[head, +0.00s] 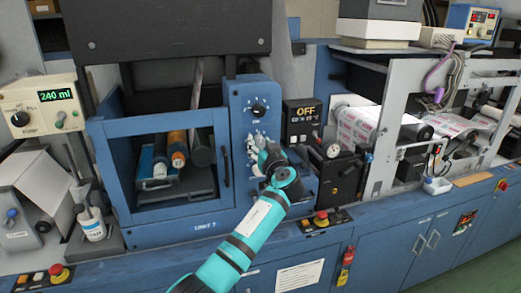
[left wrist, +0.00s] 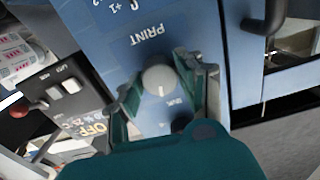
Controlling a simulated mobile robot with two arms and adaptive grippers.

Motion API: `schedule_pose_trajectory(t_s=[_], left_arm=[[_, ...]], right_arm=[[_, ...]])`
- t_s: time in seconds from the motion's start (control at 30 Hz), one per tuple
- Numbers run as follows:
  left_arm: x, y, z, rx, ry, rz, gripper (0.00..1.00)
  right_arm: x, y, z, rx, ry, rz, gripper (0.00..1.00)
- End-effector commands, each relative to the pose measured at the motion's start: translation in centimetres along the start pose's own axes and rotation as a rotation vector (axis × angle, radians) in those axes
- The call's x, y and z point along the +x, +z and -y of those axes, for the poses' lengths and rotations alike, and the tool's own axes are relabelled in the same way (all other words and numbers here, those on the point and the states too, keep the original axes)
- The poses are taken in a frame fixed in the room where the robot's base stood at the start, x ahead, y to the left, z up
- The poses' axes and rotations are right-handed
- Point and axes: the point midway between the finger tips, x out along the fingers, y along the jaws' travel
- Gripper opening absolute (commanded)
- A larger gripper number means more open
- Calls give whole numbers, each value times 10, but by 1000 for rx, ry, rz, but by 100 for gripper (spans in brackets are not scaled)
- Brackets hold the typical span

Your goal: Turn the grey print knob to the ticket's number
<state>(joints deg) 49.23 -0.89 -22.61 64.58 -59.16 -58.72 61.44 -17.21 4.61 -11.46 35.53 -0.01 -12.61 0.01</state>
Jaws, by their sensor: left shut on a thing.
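The grey print knob (left wrist: 160,79) sits on a blue panel in the left wrist view, under the upside-down word PRINT. My left gripper (head: 257,150) is at the blue control panel (head: 241,98) in the head view, with its fingers on either side of the knob. It is shut on the knob, and the knob's pointer setting is too unclear to read. The knob is largely hidden behind the gripper in the head view. I cannot make out a ticket with a readable number. My right gripper is not in view.
A black dial (head: 258,109) is higher on the panel. A black box (head: 301,122) reading OFF stands to the right, beside a gauge (head: 332,151). A blue-framed window (head: 127,208) with rollers is left. A red emergency button (head: 321,217) sits below.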

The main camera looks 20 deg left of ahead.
Motion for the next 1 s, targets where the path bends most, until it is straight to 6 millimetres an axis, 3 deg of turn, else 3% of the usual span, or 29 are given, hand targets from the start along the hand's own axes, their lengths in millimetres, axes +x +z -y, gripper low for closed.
schedule_pose_trajectory(t_s=[0.1,0.5,1.0], left_arm=[[0,3,0,95,0,1,5],[0,2,0,361,0,2,5],[0,1,-1,455,1,3,5]], right_arm=[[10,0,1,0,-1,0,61],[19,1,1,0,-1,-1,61],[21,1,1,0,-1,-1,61]])
